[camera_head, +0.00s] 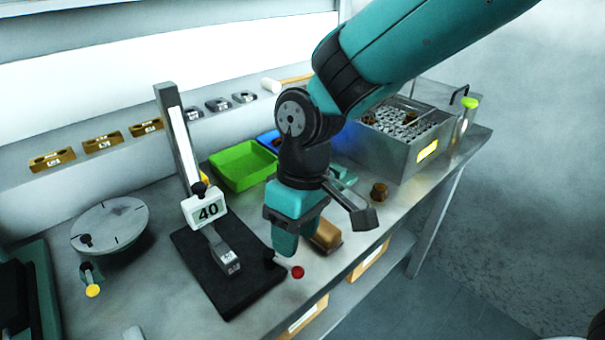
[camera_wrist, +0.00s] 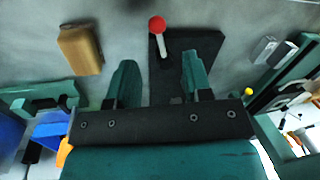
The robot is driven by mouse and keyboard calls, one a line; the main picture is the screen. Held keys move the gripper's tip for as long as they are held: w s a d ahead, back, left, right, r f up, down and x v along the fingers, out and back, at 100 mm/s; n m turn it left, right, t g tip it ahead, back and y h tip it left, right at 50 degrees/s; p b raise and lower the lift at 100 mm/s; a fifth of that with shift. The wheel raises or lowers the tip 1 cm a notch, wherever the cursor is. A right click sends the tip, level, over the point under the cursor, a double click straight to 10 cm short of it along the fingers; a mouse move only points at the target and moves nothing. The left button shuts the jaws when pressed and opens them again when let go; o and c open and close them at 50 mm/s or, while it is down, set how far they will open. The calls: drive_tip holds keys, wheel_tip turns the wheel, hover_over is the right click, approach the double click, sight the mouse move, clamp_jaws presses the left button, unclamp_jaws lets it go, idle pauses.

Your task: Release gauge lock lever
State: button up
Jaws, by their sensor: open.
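The height gauge has a black base plate (camera_head: 228,272), an upright column (camera_head: 176,135) and a white block marked 40 (camera_head: 207,210). Its lock lever ends in a red ball knob (camera_head: 298,272) at the base's right front edge. In the wrist view the red knob (camera_wrist: 157,24) tops a short metal stem above the black base (camera_wrist: 202,48). My gripper (camera_head: 287,243) is open above the base's right side. In the wrist view my gripper's two fingers (camera_wrist: 158,78) are apart and empty, with the knob beyond their tips. Part of the lever's pivot is hidden.
A tan block (camera_head: 326,236) lies just right of my gripper. A green tray (camera_head: 243,165) is behind it, and a metal bin of parts (camera_head: 400,135) stands at the back right. A round grey disc (camera_head: 110,222) is at the left. The table's front edge is close.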

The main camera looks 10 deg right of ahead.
wheel_tip(320, 180, up, 11)
drive_tip(key=w+d, duration=0.1)
drive_tip(key=shift+w+d, duration=0.25)
drive_tip(key=shift+w, duration=0.05)
